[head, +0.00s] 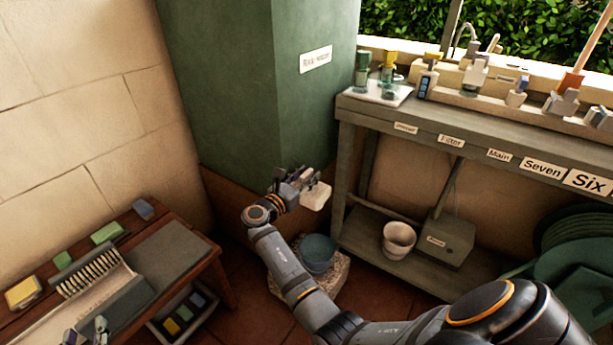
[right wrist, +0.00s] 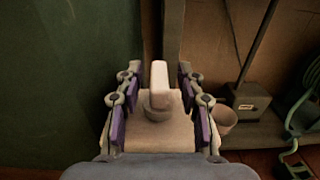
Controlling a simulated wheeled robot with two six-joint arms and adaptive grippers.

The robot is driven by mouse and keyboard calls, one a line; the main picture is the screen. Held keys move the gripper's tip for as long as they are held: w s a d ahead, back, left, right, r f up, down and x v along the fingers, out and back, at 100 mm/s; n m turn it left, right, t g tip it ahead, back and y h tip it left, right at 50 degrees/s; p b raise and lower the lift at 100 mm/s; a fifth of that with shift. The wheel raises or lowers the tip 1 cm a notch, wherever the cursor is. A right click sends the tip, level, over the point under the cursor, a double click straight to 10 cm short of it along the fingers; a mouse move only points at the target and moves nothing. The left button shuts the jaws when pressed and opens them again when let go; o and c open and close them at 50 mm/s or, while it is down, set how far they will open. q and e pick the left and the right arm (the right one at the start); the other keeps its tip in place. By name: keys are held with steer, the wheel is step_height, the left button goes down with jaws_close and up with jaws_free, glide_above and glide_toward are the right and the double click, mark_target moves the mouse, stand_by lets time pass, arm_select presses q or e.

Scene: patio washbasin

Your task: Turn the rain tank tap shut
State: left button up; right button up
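The green rain tank (head: 235,75) stands at the back, with a label on its right face. A pale tap block (head: 317,197) is low at its front right. In the right wrist view the tap's upright pale handle (right wrist: 159,75) rises from a round collar on the block. My right gripper (head: 296,180) is at the tap. In the wrist view its fingers (right wrist: 157,92) are apart, one on each side of the handle, with gaps between. My left gripper (head: 87,332) is at the bottom left corner, partly cut off, its fingers apart and nothing seen between them.
A blue-grey bucket (head: 318,252) stands on a stone block below the tap. A workbench (head: 440,122) with labels, bottles and small taps is at right; a pale pot (head: 398,240) and a grey box (head: 440,243) sit on its lower shelf. A wooden bench (head: 205,247) with a brush stands at left.

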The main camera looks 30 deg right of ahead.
mark_target(307, 173)
steer(key=shift+r, duration=0.1)
step_height(307, 173, up, 10)
steer(key=shift+f, duration=0.1)
stand_by(0.3)
stand_by(0.4)
